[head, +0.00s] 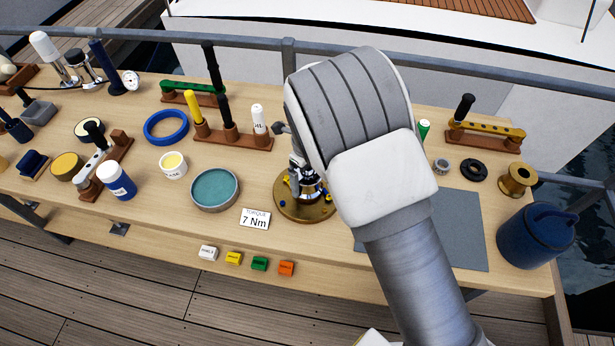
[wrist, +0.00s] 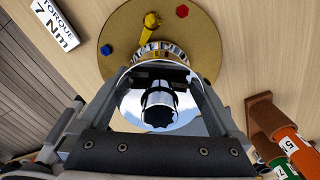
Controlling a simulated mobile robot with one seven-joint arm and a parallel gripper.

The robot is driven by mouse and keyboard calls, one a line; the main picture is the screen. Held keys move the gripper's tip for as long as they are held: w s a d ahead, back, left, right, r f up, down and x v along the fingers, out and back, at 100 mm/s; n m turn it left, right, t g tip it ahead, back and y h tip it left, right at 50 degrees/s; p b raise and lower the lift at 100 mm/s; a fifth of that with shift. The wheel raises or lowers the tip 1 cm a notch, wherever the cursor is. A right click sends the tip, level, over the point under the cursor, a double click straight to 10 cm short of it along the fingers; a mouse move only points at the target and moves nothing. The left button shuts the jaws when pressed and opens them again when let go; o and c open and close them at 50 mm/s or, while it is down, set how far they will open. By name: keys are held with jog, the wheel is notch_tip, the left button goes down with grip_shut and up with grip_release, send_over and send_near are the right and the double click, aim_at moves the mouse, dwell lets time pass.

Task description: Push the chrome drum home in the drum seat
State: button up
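The chrome drum (wrist: 190,110) is a shiny cylinder with a dark-topped central post. It is between the two fingers of my gripper (wrist: 160,75), which appear to press on its sides. Beyond it is a round brass base (wrist: 118,50), with a ring of white and dark markings, a yellow peg (wrist: 151,20), a red hex piece (wrist: 183,12) and a blue one (wrist: 106,49). In the head view the chrome drum (head: 311,187) is over the brass base (head: 303,213), partly hidden by my arm. The drum's underside and the seat are hidden, so I cannot tell how deep it sits.
A "TORQUE 7 Nm" card (head: 255,219) and a teal round dish (head: 214,189) lie left of the base. A grey mat (head: 460,230) is to the right, partly behind my arm. Racks of tools stand behind, including a wooden rack (head: 235,138). Several coloured blocks line the front edge.

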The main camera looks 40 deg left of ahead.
jog(key=shift+d, duration=0.1)
notch_tip(320, 180, up, 18)
jog(key=shift+f+b, duration=0.2)
jog(key=shift+b, duration=0.2)
dwell(0.6)
jog(key=w+d+r+n+y, duration=0.1)
jog(key=w+d+r+n, duration=0.15)
jog(key=d+r, duration=0.4)
jog(key=w+d+r+n+t, duration=0.1)
jog(key=w+d+r+n, duration=0.2)
jog(key=d, duration=0.7)
jog(key=w+d+r+n+y, duration=0.1)
jog(key=w+d+r, duration=0.3)
jog(key=d, duration=0.5)
jog(key=s+d+n+t, duration=0.1)
jog(key=s+d+n, duration=0.2)
jog(key=d, duration=0.5)
jog(key=s+d+r+n+t+h, duration=0.1)
jog(key=s+d+n+t, duration=0.1)
jog(key=s+d+n, duration=0.2)
jog(key=s+d+r+n+t+h, duration=0.1)
jog(key=s+d+n, duration=0.3)
jog(key=d, duration=0.7)
jog(key=shift+s+d+t, duration=0.3)
jog(key=shift+s, duration=0.5)
